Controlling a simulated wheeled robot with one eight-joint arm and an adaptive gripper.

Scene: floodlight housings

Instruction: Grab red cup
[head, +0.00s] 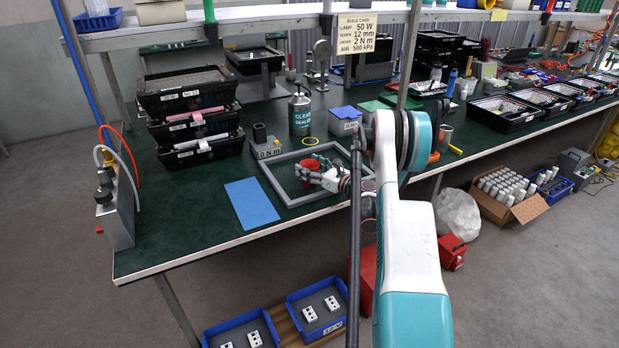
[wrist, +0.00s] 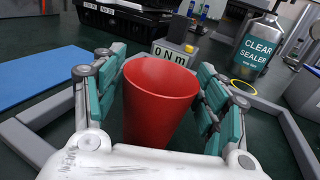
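The red cup (wrist: 160,103) stands between the two fingers of my gripper (wrist: 163,100) in the wrist view, its open rim facing up. The teal finger pads lie on either side of the cup, close to its wall. The fingers look spread, with narrow dark gaps beside the lower part of the cup; contact at the rim is hard to judge. In the head view the cup (head: 309,169) is inside the grey frame on the green table, partly hidden by my gripper (head: 318,177), which reaches in from the right.
The grey frame (head: 276,187) surrounds the cup. A blue sheet (head: 251,203) lies to the left. A small block with a torque label (head: 266,145), a yellow ring (head: 310,141) and a sealer bottle (head: 300,112) stand behind. Stacked black trays (head: 196,117) are at the back left.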

